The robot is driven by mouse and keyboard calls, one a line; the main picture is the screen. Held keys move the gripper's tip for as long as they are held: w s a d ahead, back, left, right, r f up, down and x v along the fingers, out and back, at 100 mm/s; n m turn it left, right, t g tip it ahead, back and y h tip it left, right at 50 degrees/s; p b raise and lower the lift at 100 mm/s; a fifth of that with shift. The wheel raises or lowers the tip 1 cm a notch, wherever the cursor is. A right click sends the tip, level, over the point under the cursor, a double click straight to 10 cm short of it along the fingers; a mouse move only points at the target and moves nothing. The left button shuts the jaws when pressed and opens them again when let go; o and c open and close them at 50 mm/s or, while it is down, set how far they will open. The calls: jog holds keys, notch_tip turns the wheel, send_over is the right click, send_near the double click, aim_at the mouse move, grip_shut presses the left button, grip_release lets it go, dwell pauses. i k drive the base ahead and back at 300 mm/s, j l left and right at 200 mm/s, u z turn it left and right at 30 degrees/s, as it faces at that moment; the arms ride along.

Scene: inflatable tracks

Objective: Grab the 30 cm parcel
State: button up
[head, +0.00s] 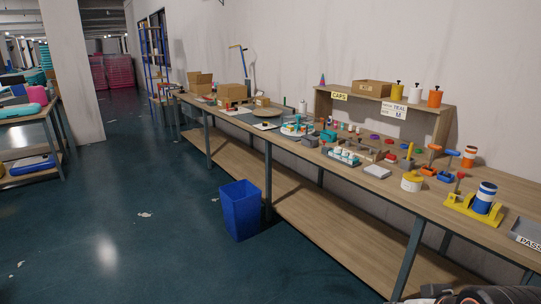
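Several brown cardboard boxes are in the head view, and I cannot tell which one is the 30 cm parcel. An open carton (200,83) stands at the far end of the long workbench. A box (231,91) sits in front of it, and a small box (262,101) lies to its right. Another cardboard box (372,88) rests on top of the raised wooden shelf. Only dark parts of my arm show at the bottom right edge; my gripper's fingers are not visible.
The long wooden workbench (330,213) runs along the right wall, its near top crowded with small coloured parts, jars and trays. A blue bin (240,209) stands on the floor in front. Another table (22,155) is at the left. The floor between is mostly open, with small scraps.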

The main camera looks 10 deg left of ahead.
aim_at(221, 101)
jog(key=i+j+u, duration=0.8)
jog(key=i+u, duration=0.25)
jog(key=i, duration=0.2)
jog(key=i+u, duration=0.35)
jog(key=i+z, duration=0.15)
jog(key=i, duration=0.4)
jog(key=i+z, duration=0.1)
jog(key=i, duration=0.45)
jog(key=i+j+z, duration=0.15)
jog(key=i, duration=0.4)
jog(key=i+j+z, duration=0.1)
jog(key=i, duration=0.4)
jog(key=i+z, duration=0.35)
jog(key=i, duration=0.2)
jog(key=i+z, duration=0.3)
jog(key=i, duration=0.25)
jog(key=i+j+z, duration=0.2)
jog(key=i+z, duration=0.15)
jog(key=i, duration=0.15)
